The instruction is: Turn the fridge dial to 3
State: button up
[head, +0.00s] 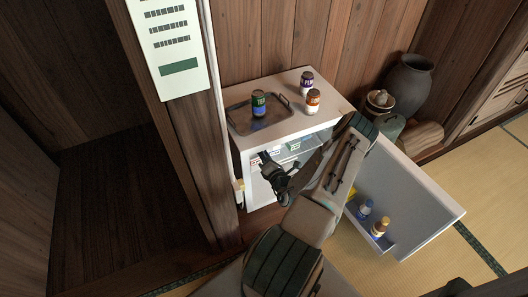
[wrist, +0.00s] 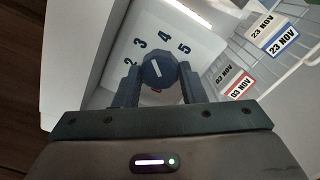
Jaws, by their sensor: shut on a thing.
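The small white fridge (head: 240,146) stands open against the wooden wall. In the wrist view the dark blue dial (wrist: 160,71) sits on a white panel (wrist: 192,28) printed with 2, 3, 4 and 5 around it. A short white mark runs slantwise across the dial face; I cannot tell exactly which number it points to. My gripper (wrist: 160,84) has one finger on each side of the dial and is shut on it. In the head view my gripper (head: 266,164) is inside the fridge opening, and the dial is hidden there.
The fridge door (head: 425,185) stands open to the right, holding bottles (head: 379,228). A tray (head: 243,124) and several cans (head: 313,100) stand on top. Inside is a wire shelf with dated packs (wrist: 274,38). A wooden post (head: 192,150) stands close left.

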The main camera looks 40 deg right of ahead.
jog(key=shift+n+p, duration=0.65)
jog(key=shift+n, duration=0.95)
jog(key=o, duration=1)
jog(key=p+v, duration=0.1)
jog(key=v, duration=1.3)
jog(key=shift+p, duration=0.35)
jog(key=shift+w, duration=0.1)
